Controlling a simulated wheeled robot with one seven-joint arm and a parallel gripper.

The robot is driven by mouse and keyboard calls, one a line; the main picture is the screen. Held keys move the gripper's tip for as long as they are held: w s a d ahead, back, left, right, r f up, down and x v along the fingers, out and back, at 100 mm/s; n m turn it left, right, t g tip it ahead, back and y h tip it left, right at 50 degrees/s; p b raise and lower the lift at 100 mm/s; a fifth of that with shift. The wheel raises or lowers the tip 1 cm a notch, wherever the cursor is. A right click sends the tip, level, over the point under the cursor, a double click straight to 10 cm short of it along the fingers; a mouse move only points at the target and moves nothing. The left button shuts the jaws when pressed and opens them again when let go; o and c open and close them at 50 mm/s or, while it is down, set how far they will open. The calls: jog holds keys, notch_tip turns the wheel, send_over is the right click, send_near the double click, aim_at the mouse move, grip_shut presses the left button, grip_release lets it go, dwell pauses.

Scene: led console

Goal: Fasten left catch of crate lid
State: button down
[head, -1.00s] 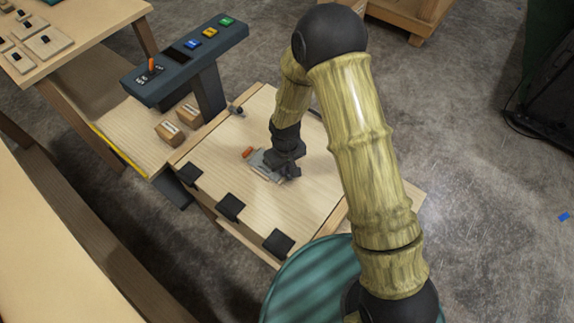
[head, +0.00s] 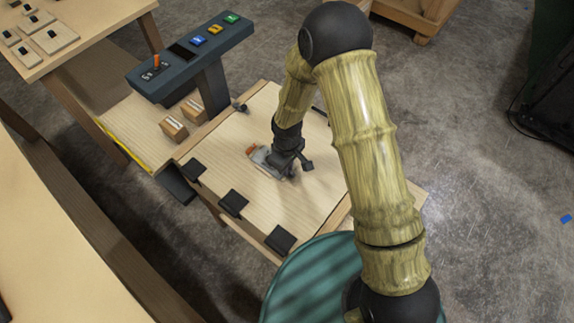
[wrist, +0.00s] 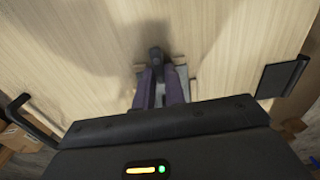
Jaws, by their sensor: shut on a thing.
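The crate lid (head: 235,150) is a pale wooden panel. On it lies a small grey fitting with an orange end (head: 252,150), partly hidden by my gripper; I cannot tell whether it is the left catch. My gripper (head: 284,172) is low over the lid at this fitting. In the wrist view my gripper (wrist: 160,88) has its fingers close together around a dark rounded knob (wrist: 157,57). A grey plate (wrist: 181,76) shows beside and behind the fingers. Whether any catch is fastened cannot be seen.
Black plates (head: 233,204) line the lid's near-left edge. A dark knob-like part (head: 240,107) sits at its far-left corner. A console (head: 190,60) with coloured buttons and two small boxes (head: 174,128) stand to the left. A green round surface (head: 300,285) is in front.

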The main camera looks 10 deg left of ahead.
jog(key=c, duration=1.5)
grip_release()
jog(key=shift+o, duration=0.2)
jog(key=shift+r, duration=0.1)
notch_tip(320, 180, up, 17)
jog(key=p, duration=0.1)
jog(key=shift+r, duration=0.15)
jog(key=s+d+r+m+t+p, duration=0.1)
jog(key=s+d+r+m+p, duration=0.3)
jog(key=d, duration=0.7)
jog(key=s+d+r+m+t+p, duration=0.1)
jog(key=s+d+r+m+p, duration=0.3)
jog(key=d+r+m, duration=0.4)
jog(key=d+r, duration=0.2)
jog(key=d, duration=0.1)
jog(key=shift+r+t, duration=0.25)
jog(key=shift+t, duration=0.05)
jog(key=shift+d, duration=0.1)
